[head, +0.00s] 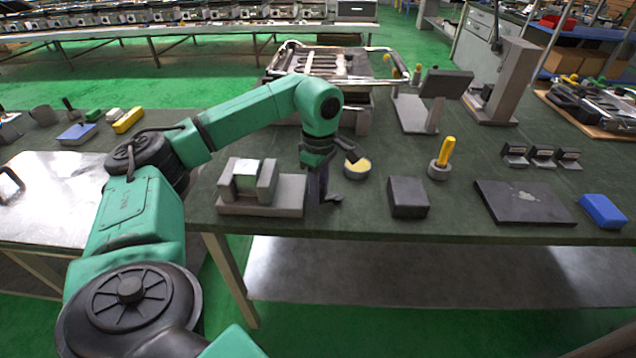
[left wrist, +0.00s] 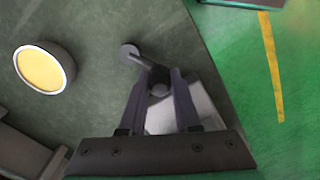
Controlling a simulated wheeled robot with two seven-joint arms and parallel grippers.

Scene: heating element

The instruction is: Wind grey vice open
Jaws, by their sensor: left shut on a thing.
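The grey vice (head: 285,197) stands near the front edge of the dark green bench, with a pale block (head: 247,178) between its two upright jaws. My left gripper (head: 320,196) points down just right of the vice. In the left wrist view its two fingers (left wrist: 160,88) are shut on the dark grip of the vice's crank handle (left wrist: 130,52). The crank's arm and round end show beyond the fingertips, and its end also shows in the head view (head: 335,198). The fingers hide part of the grip. My right gripper is not in view.
A round dish with yellow contents (head: 357,168) stands close right of my gripper. Further right are a dark box (head: 408,197), a yellow-handled tool in a holder (head: 445,155), a dark plate (head: 525,203) and a blue block (head: 603,211). The bench's front edge is close.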

